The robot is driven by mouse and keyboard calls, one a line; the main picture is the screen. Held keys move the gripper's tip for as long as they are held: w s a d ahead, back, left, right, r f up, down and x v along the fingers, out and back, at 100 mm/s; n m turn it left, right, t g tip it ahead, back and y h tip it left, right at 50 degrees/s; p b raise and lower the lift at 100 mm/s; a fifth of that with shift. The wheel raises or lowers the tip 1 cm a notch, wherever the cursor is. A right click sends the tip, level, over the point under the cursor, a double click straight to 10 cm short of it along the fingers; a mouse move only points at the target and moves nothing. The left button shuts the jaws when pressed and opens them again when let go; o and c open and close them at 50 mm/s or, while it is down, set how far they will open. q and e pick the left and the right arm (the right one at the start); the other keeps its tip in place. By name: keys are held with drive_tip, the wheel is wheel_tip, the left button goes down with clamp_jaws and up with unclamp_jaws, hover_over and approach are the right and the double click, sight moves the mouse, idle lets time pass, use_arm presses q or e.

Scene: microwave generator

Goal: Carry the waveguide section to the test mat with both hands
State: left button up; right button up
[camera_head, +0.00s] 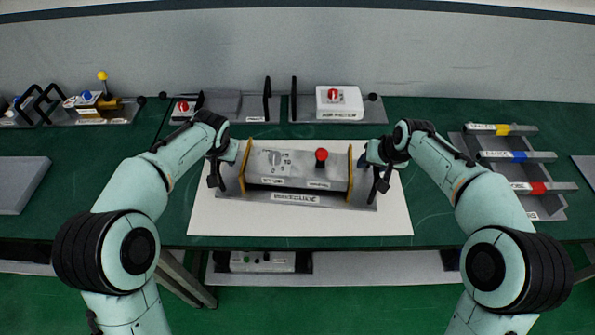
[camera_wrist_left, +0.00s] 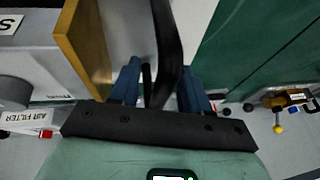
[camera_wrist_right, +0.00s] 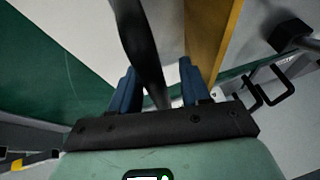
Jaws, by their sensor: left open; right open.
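The waveguide section (camera_head: 300,167) is a grey box with ochre end plates, a red knob and a dial on a grey base plate. It stands upright on the white test mat (camera_head: 365,225). A black handle rises at each end. My left gripper (camera_head: 219,165) is open at the left handle, which passes between its fingers in the left wrist view (camera_wrist_left: 165,45). My right gripper (camera_head: 376,166) is open at the right handle, which passes between its fingers in the right wrist view (camera_wrist_right: 143,45). Whether the fingers touch the handles cannot be told.
A white box with a red knob (camera_head: 339,103) stands on a tray behind. Colour-banded bars (camera_head: 515,156) lie on a rack at the right. A grey plate (camera_head: 22,183) lies at the left. A lower shelf (camera_head: 370,268) shows below the table's front edge.

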use_arm(q)
clamp_jaws()
use_arm(e)
clamp_jaws()
use_arm(q)
drive_tip(key=shift+r, duration=0.15)
use_arm(e)
drive_tip(key=shift+r, duration=0.15)
idle(0.8)
